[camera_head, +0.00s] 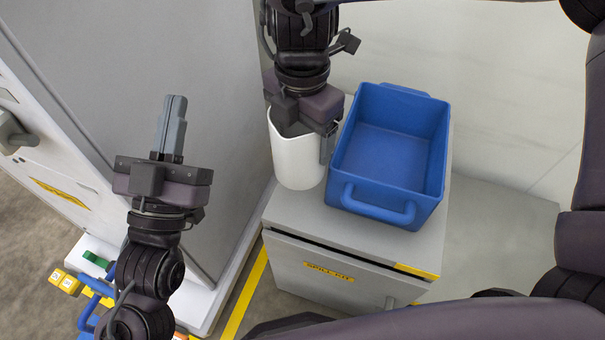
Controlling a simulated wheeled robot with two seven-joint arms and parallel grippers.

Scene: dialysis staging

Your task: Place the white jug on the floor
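The white jug (297,163) is upright at the left end of the grey cabinet top, left of the blue bin. I cannot tell whether its base touches the cabinet. My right gripper (325,147) comes down from above at the jug's rim. A grey finger shows against the jug's right side, and the gripper appears shut on it; the other finger is hidden. My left gripper (172,128) is at the left, apart from the jug, with its fingers together and nothing between them. The floor (284,312) shows below the cabinet front.
The blue bin (386,158), empty with a front handle, stands on the cabinet (338,230). A tall grey machine (150,60) is at the left. Yellow tape (244,300) marks the floor between them. Blue and yellow items (68,283) sit at the lower left.

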